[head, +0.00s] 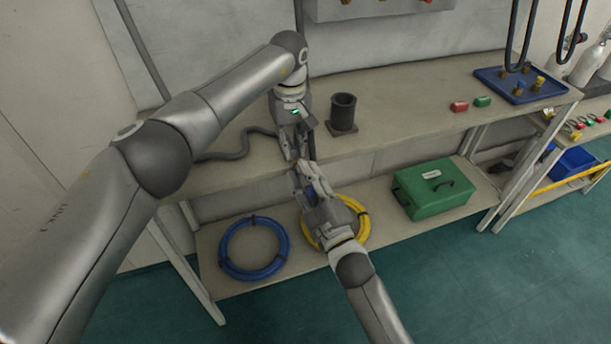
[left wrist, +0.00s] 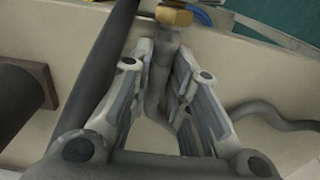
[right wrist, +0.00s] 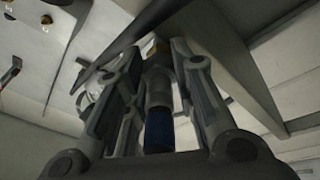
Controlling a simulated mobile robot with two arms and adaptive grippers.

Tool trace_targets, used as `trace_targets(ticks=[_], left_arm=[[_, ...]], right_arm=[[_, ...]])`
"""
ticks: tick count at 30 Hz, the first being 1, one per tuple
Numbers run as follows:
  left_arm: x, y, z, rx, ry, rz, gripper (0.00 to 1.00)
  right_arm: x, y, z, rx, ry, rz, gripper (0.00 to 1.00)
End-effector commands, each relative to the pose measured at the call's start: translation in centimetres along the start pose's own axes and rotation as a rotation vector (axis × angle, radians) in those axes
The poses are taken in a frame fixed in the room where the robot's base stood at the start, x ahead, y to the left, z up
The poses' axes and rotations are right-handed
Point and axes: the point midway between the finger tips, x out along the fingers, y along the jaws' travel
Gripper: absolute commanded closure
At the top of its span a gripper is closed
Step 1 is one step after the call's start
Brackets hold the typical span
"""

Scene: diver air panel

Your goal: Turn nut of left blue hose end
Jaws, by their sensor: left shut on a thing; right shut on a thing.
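My left gripper (head: 293,150) points down at the bench's front edge. In the left wrist view its fingers are shut on a grey hose end (left wrist: 160,80), with a brass nut (left wrist: 174,16) just past the fingertips. My right gripper (head: 308,178) reaches up from below, its tips close under the left gripper's. In the right wrist view it is shut on a blue hose end (right wrist: 158,132) with a grey sleeve (right wrist: 159,90); a bit of brass (right wrist: 150,46) shows beyond the tips. The fingers hide the join in the head view.
A dark cylinder on a base (head: 342,113) stands on the bench (head: 410,98) just right of my left gripper. A blue hose coil (head: 228,262), a yellow hose coil (head: 362,232) and a green case (head: 434,190) are on the lower shelf. A blue tray (head: 490,74) is far right.

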Motion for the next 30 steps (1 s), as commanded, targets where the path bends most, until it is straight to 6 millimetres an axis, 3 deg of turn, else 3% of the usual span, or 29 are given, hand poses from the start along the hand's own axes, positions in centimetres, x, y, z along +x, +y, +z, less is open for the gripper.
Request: trace_targets(ticks=[6,17,20,30], left_arm=[[-0.1,-0.3,-0.4,-0.006,0.01,-0.003,1.0],[-0.1,-0.2,-0.2,-0.003,0.006,-0.002,1.0],[-0.1,-0.1,-0.2,-0.003,0.005,-0.002,1.0],[0.0,-0.1,-0.1,-0.001,0.003,-0.001,1.0]], right_arm=[[-0.1,0.0,0.0,-0.001,0.001,0.0,0.54],[-0.5,0.0,0.0,-0.001,0.0,-0.001,0.54],[-1.7,-0.1,0.1,-0.002,-0.002,-0.003,0.54],[-8.6,-0.1,0.1,0.0,-0.002,-0.003,0.54]])
